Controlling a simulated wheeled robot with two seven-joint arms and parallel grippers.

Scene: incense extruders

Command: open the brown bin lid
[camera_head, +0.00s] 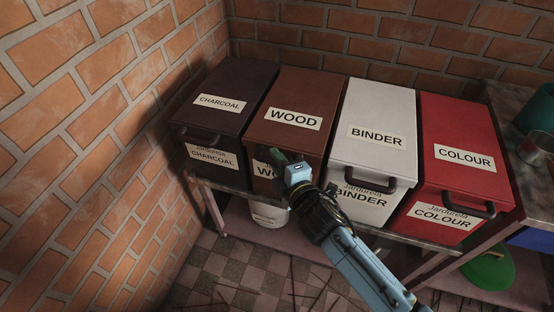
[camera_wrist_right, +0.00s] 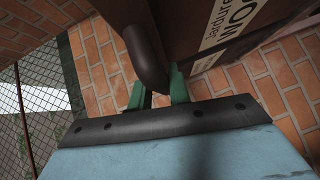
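The brown bin (camera_head: 309,89), labelled WOOD, stands second from the left in a row of bins. Its lid looks closed. My right gripper (camera_head: 282,160) reaches its front from below right and hides part of the lower label and the handle. In the right wrist view, the dark brown handle (camera_wrist_right: 146,54) lies between the two green fingertips of this gripper (camera_wrist_right: 158,92). The fingers are close together, one on each side of the handle, and look shut on it. My left gripper is not in view.
A dark CHARCOAL bin (camera_head: 240,84) stands to the left, a white BINDER bin (camera_head: 378,102) and a red COLOUR bin (camera_head: 458,122) to the right. Brick walls close off the back and left. A white bucket (camera_head: 268,216) sits below; a green round object (camera_head: 489,270) lies lower right.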

